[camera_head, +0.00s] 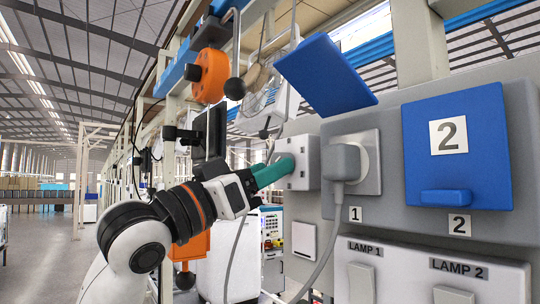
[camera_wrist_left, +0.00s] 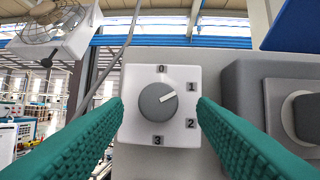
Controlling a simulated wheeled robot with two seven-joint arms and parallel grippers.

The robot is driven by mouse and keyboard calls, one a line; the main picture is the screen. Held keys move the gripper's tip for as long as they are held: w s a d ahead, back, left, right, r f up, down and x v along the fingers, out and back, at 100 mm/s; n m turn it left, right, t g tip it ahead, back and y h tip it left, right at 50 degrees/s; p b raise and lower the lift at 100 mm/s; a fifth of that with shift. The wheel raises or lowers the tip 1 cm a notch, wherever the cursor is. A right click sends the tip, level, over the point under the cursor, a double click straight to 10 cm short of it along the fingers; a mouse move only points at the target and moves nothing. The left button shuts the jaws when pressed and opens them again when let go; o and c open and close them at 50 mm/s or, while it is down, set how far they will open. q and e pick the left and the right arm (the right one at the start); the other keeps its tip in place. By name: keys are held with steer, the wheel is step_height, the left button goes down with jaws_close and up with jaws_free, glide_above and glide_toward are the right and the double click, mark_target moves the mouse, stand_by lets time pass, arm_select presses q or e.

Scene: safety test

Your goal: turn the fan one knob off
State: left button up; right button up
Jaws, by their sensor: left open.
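The fan knob (camera_wrist_left: 157,102) is a round grey dial on a white plate (camera_wrist_left: 133,76) marked 0, 1, 2 and 3. Its white pointer line points to the upper right, at the 1. The plate's box (camera_head: 306,158) shows in the head view, where the fingers hide the knob. My left gripper (camera_head: 284,168) is open in front of it. In the left wrist view its teal fingers (camera_wrist_left: 160,108) stand left and right of the knob, with a gap visible on each side. My right gripper is not in view.
A grey plug (camera_head: 346,162) sits in a socket right of the knob box, its cable hanging down. A raised blue cover (camera_head: 325,74) juts out above. A closed blue cover (camera_head: 458,150) and lamp switches (camera_head: 361,284) are farther right. A fan (camera_wrist_left: 55,25) stands behind, upper left.

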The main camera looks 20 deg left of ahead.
arm_select(q)
steer(key=shift+w+d+r, duration=0.25)
steer(key=shift+w+d, duration=0.05)
steer(key=shift+w, duration=0.3)
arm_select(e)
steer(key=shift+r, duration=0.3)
arm_select(q)
steer(key=c, duration=1)
steer(key=shift+o, duration=0.2)
